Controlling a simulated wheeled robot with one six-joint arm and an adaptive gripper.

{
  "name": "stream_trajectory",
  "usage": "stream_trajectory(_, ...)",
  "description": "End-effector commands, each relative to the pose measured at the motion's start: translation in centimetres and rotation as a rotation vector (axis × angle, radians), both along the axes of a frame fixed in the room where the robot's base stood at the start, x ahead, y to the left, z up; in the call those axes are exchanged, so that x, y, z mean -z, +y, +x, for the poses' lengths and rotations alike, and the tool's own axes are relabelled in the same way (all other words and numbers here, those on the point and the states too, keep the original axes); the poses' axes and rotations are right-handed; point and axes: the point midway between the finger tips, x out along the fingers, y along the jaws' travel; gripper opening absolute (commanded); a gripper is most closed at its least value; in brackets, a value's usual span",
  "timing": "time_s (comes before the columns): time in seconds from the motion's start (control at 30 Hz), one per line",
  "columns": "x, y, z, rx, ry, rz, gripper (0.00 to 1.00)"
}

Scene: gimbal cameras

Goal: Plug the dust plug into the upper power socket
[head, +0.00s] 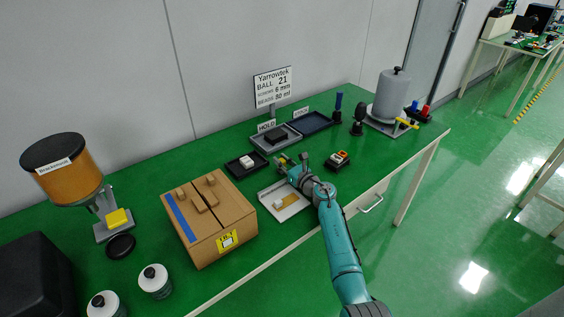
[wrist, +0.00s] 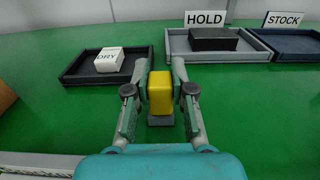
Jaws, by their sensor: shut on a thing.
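My gripper (wrist: 160,78) is shut on a yellow block (wrist: 160,92), with one finger on each side of it. A dark grey piece (wrist: 160,121) shows just below the block; I cannot tell whether it is joined to it. In the head view my gripper (head: 284,163) is over the green table, between the black DRY tray and a small dark box with orange and white on top (head: 338,158). I cannot make out a dust plug by name, and no upper power socket can be clearly identified in either view.
The black tray (wrist: 68,79) holds a white DRY block (wrist: 110,60). The grey HOLD tray (wrist: 180,53) holds a black block (wrist: 213,39). A blue STOCK tray (wrist: 292,48) is beside it. A cardboard box (head: 208,240) and a white tray (head: 290,212) stand nearer.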

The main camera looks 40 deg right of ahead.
Motion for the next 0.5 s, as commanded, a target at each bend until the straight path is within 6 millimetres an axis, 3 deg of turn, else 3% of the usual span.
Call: stream_trajectory(0.5,-0.76,0.00,0.01,-0.001,-0.001,-0.001,0.00)
